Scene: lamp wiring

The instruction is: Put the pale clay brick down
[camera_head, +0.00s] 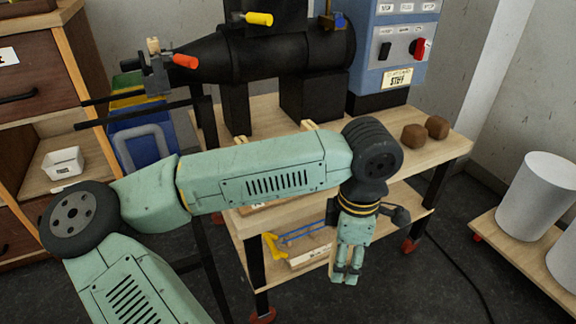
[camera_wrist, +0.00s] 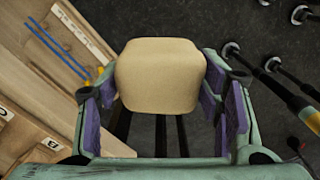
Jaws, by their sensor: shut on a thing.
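The pale clay brick (camera_wrist: 160,75) is a tan block with rounded edges, and it fills the middle of the wrist view. My gripper (camera_head: 346,277) is shut on it, with a purple-padded finger on each side of the brick. In the head view my gripper hangs down in front of the wooden cart, near its lower shelf (camera_head: 272,226).
Two brown blocks (camera_head: 414,136) (camera_head: 437,127) sit at the right of the cart's top (camera_head: 452,146). A large black machine and a blue control box (camera_head: 402,60) stand at the back. White cylinders (camera_head: 537,195) stand on a low platform at right.

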